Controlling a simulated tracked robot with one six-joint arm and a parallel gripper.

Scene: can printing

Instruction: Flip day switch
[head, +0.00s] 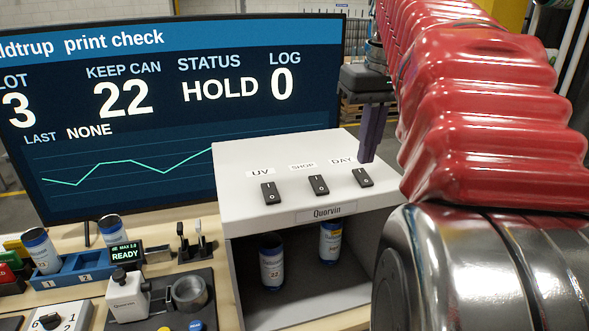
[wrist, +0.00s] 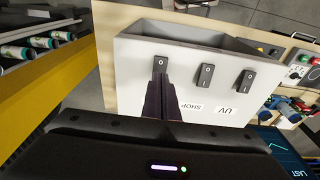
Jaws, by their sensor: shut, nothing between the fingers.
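In the wrist view, the DAY switch (wrist: 160,66) lies just past my fingertips, with an O mark visible. My gripper (head: 367,158) is shut and empty, its dark fingers pointing down at the box top beside the DAY switch. In the wrist view, my gripper (wrist: 161,82) overlaps the near end of the switch; I cannot tell whether it touches. The fingers hide the DAY label there.
The SHOP switch (head: 318,185) and UV switch (head: 270,193) stand left of DAY. Two cans, one (head: 271,262) marked 22 and another (head: 330,242), stand inside the box. A large screen (head: 160,110) behind reads HOLD. A blue can rack (head: 85,268) and READY unit (head: 126,253) stand left.

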